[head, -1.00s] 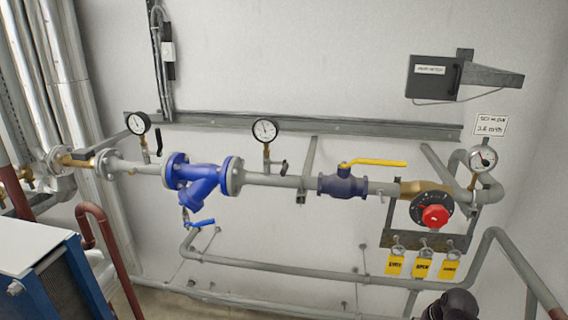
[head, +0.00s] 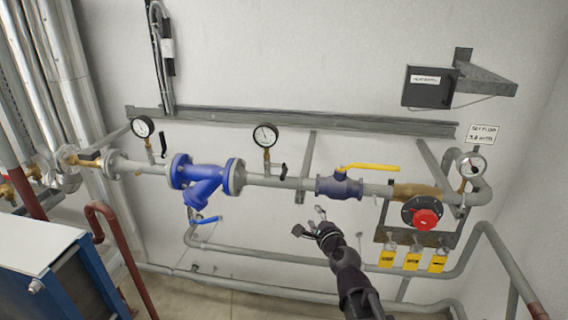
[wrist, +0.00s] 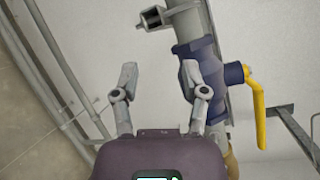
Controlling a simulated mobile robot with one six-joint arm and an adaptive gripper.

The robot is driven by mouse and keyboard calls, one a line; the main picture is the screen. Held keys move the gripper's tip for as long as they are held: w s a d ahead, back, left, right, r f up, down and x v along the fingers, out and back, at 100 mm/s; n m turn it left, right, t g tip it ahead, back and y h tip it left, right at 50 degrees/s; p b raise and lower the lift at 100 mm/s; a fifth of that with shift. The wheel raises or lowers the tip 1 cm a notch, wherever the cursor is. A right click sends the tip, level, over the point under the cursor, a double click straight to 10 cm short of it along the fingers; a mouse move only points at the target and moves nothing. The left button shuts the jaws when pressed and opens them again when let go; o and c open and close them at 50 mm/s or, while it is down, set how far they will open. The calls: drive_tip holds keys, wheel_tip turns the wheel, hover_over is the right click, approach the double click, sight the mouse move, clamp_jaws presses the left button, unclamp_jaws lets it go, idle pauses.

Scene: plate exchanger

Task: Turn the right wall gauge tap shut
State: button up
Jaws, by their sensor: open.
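Three round white gauges stand along the wall pipe: a left one (head: 142,127), a middle one (head: 265,135) and a far right one (head: 471,166). I see no clear black handle under the far right gauge. My gripper (head: 309,221) is open and empty, below the pipe and below right of the middle gauge. In the wrist view its two fingers (wrist: 158,78) stand apart; no gauge or gauge tap shows there.
A blue valve (head: 339,187) with a yellow lever (head: 367,167) is right of the middle gauge; it also shows in the wrist view (wrist: 196,62). A blue strainer (head: 204,178) is to the left. A lower grey pipe (head: 270,252) runs behind my gripper.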

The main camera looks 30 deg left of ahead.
sight(286, 167)
drive_tip(key=s+a+r+m+t+h+p, duration=0.5)
drive_tip(key=s+a+r+m, duration=0.3)
drive_tip(key=m, duration=1)
drive_tip(key=shift+a+r+m+h+p, duration=0.2)
drive_tip(key=shift+r+m+h+p, duration=0.1)
drive_tip(key=shift+r+h+p, duration=0.3)
drive_tip(key=x, duration=1.3)
drive_tip(key=shift+w+a+r, duration=0.1)
drive_tip(key=shift+w+a, duration=0.1)
drive_tip(key=shift+w, duration=0.15)
clamp_jaws()
